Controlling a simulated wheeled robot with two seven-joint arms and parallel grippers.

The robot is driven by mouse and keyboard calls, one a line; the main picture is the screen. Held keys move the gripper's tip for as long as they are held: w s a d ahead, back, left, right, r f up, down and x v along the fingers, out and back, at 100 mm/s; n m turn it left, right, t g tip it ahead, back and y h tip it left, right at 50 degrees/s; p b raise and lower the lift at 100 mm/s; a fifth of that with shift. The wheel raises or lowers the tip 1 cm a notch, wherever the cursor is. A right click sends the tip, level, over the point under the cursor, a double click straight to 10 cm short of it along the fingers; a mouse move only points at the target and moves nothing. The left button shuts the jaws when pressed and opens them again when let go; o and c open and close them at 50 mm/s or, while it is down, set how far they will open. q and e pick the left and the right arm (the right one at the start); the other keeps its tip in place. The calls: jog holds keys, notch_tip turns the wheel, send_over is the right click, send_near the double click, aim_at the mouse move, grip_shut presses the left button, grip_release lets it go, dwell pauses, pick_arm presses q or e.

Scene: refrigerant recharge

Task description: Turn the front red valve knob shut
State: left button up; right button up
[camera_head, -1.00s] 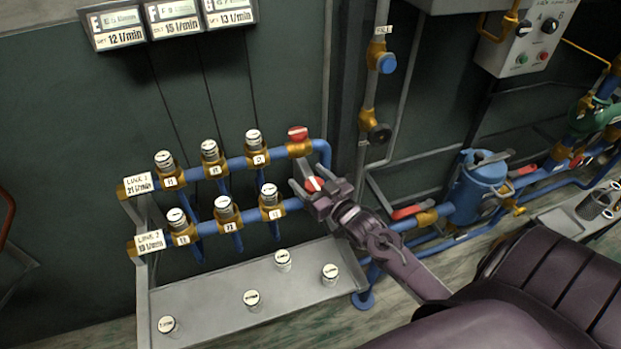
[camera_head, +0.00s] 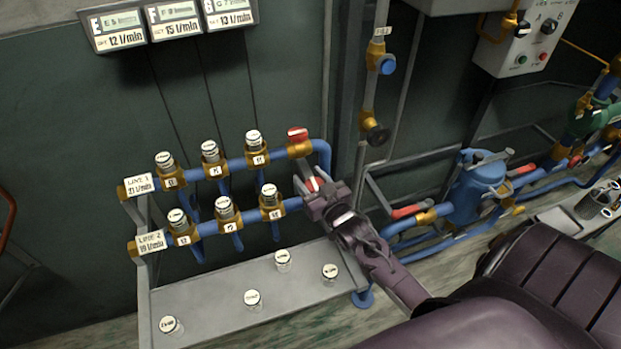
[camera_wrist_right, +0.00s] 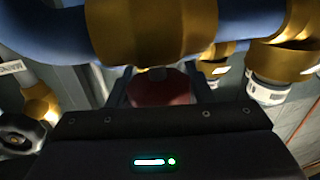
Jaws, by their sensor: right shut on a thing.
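The front red valve knob (camera_head: 313,184) sits at the right end of the lower blue pipe line and is partly hidden by my gripper. My right gripper (camera_head: 309,186) has its fingers on either side of this knob and is shut on it. In the right wrist view the red knob (camera_wrist_right: 162,88) shows dark red between the fingers, below a brass fitting (camera_wrist_right: 150,30). A second red knob (camera_head: 298,134) sits on the brass valve of the upper line, behind and apart from my gripper. My left gripper is not in view.
Two blue pipe lines carry several white-capped brass valves (camera_head: 210,152) to the left. A grey shelf (camera_head: 205,310) below holds several loose caps. A vertical pipe with a blue knob (camera_head: 387,65) and a black knob (camera_head: 378,134) stands close behind. A blue tank (camera_head: 478,190) is at the right.

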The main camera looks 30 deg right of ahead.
jog(key=o, duration=1)
jog(key=shift+s, duration=0.15)
jog(key=shift+s+f, duration=0.1)
jog(key=shift+s, duration=0.2)
jog(key=s, duration=0.2)
jog(key=s+b, duration=0.1)
jog(key=s, duration=0.4)
jog(key=shift+a+b, duration=0.25)
jog(key=shift+b, duration=0.05)
